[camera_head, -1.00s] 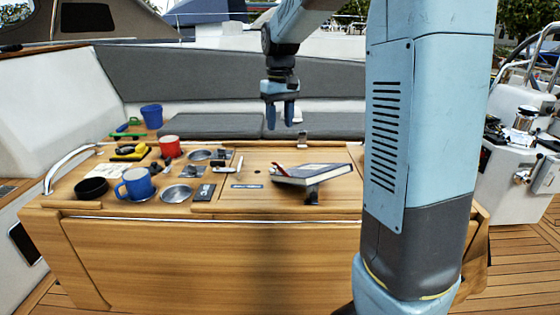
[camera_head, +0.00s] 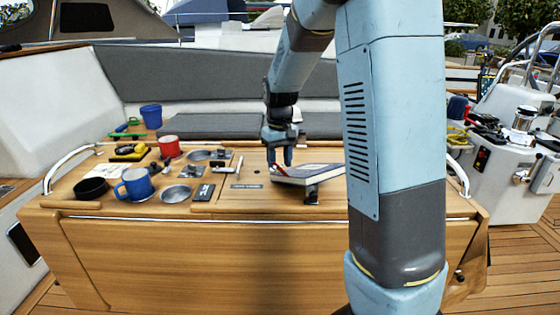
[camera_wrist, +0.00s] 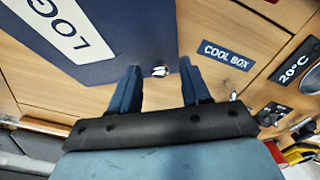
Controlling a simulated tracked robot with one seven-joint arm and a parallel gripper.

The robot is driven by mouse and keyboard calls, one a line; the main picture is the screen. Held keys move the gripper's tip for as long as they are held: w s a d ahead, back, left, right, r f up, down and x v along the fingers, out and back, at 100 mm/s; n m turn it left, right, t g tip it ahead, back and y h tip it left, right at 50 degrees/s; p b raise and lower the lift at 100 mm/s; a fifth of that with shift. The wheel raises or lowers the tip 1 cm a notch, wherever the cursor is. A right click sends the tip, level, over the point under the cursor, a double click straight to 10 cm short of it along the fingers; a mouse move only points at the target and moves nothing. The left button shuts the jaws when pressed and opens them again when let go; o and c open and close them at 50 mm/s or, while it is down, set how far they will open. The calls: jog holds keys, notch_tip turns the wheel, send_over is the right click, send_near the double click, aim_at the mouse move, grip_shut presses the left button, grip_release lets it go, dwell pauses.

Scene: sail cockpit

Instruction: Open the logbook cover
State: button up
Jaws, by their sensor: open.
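The logbook (camera_head: 308,174) lies closed and tilted on the wooden table, resting on a dark support, with its right end behind my arm in the head view. In the wrist view its dark blue cover (camera_wrist: 115,35) shows a white label reading "LOG". My gripper (camera_head: 279,166) is at the logbook's left end, pointing down. In the wrist view my gripper (camera_wrist: 160,80) is open, with its two fingers apart near the cover's corner. A small whitish spot shows at that corner between the fingers. I cannot tell whether the fingers touch the cover.
A "COOL BOX" plate (camera_wrist: 226,54) lies beside the logbook. Left on the table (camera_head: 230,205) are a blue mug (camera_head: 137,185), a black bowl (camera_head: 91,189), a red mug (camera_head: 169,146), a metal dish (camera_head: 176,194) and small items. The table front between dish and logbook is mostly clear.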

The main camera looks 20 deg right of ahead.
jog(key=shift+c, duration=0.3)
grip_shut()
dwell(0.4)
